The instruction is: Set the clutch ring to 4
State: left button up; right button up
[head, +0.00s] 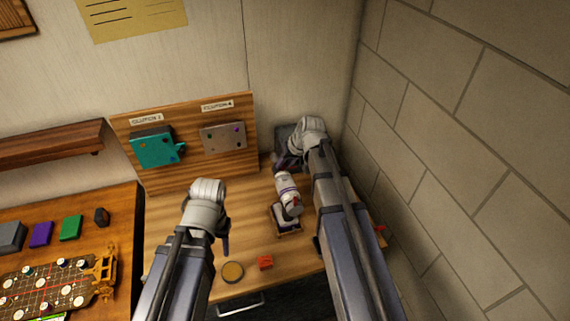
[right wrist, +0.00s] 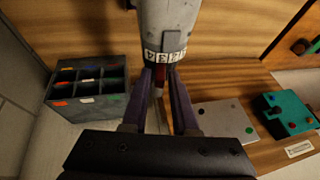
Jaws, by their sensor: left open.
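The white and grey screwdriver (head: 287,187) stands tilted in a small holder (head: 283,226) on the bench, with a red part low on its side. In the right wrist view its body (right wrist: 166,22) comes in from the top. Its clutch ring (right wrist: 165,57) is a white band with dark digits, too small to read surely. My right gripper (right wrist: 161,76) is at the ring end, its two fingers on either side of a red part just beyond the ring. Whether they touch it I cannot tell. My left gripper (head: 226,245) is open and empty above the bench, left of the screwdriver.
A dark divided bin (right wrist: 88,80) stands at the back corner by the brick wall. An upright board carries a teal block (head: 155,148) and a grey plate (head: 222,138). A yellow round tin (head: 232,272) and a red block (head: 265,262) lie at the front.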

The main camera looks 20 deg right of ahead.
grip_shut()
jog(key=shift+d+f+y+b, duration=0.35)
jog(key=shift+d+y+b, duration=0.1)
jog(key=shift+y+b, duration=0.2)
jog(key=y+b, duration=0.1)
jog(key=d+y+b, duration=0.1)
jog(key=m+y+b, duration=0.1)
jog(key=b, duration=0.1)
jog(key=shift+d+f+y, duration=0.25)
jog(key=shift+y, duration=0.1)
